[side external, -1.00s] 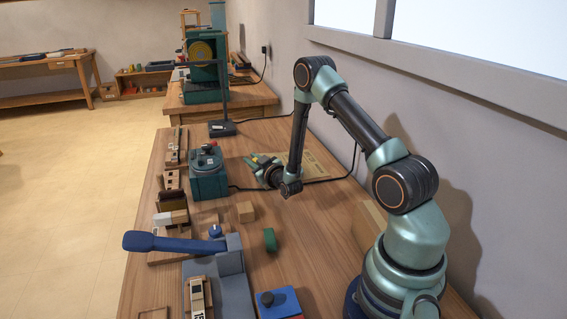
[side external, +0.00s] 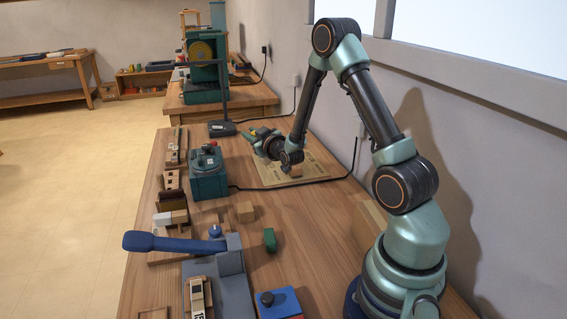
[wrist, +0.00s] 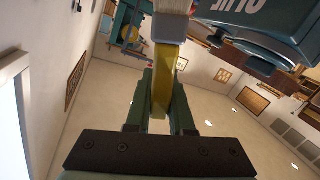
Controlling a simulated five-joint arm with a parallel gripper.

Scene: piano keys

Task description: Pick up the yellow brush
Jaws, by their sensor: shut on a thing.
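The yellow brush (wrist: 166,70) is between the two fingers of my gripper (wrist: 161,98) in the wrist view. Its yellow handle runs upward from the fingers to a pale bristle-like end (wrist: 170,6), which the top edge cuts off. My gripper is shut on the handle. The brush is too small there to make out clearly.
A teal box with a red knob (side external: 207,172) stands left of the board. A black lamp stand (side external: 222,129) is behind. Wooden key parts, a small wood block (side external: 245,211) and a green piece (side external: 269,239) lie nearer. A dark teal labelled thing (wrist: 255,25) shows in the wrist view.

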